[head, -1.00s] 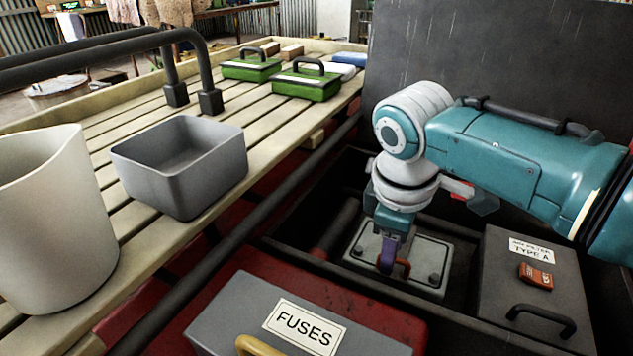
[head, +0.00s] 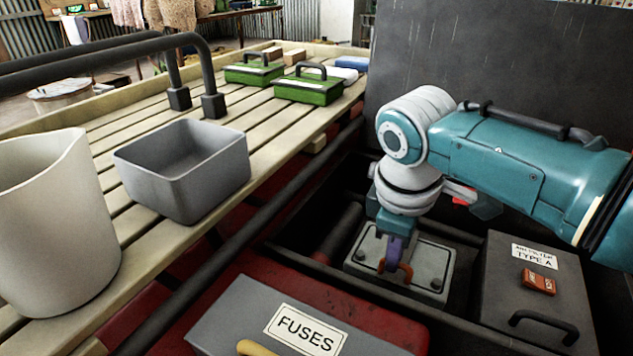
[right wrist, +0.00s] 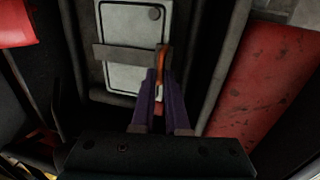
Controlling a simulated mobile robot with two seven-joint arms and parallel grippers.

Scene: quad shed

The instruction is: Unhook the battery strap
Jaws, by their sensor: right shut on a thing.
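The light grey battery (head: 427,258) sits low in the black compartment under the raised dark lid. In the right wrist view the battery (right wrist: 133,22) has a dull grey-brown strap (right wrist: 122,55) across it. An orange-red hook piece (right wrist: 160,62) is at the strap's end, by the battery's edge; it also shows in the head view (head: 406,272). My right gripper (head: 394,264) points down over the battery. Its purple fingers (right wrist: 160,88) are shut on the orange-red piece. How the hook sits on its catch is hidden. My left gripper is out of view.
A dark air filter box (head: 535,295) stands right of the battery. A grey fuse box (head: 270,325) is in front on red bodywork. The slatted rack (head: 135,230) at left holds a grey bin (head: 190,190), a pale jug (head: 55,220) and green boxes (head: 308,90).

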